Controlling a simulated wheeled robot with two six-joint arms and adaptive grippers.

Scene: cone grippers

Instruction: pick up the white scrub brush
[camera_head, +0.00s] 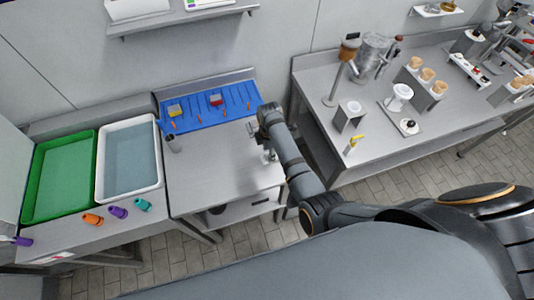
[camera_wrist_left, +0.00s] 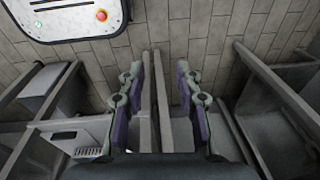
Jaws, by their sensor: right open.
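My right gripper (camera_head: 262,143) is over the right side of the grey middle worktable (camera_head: 215,180), at the end of my dark arm. It is open. A small pale thing (camera_head: 269,156) shows just beside it, partly hidden by my arm. It may be the white scrub brush, but it is too small to tell. My left gripper (camera_wrist_left: 158,72) shows in the left wrist view with its purple-padded fingers apart. Grey table edges and tiled floor show behind them, and I see nothing held.
A green basin (camera_head: 35,205) and a white-rimmed basin (camera_head: 99,182) are at left. A second table (camera_head: 350,170) with cups and stands is at right.

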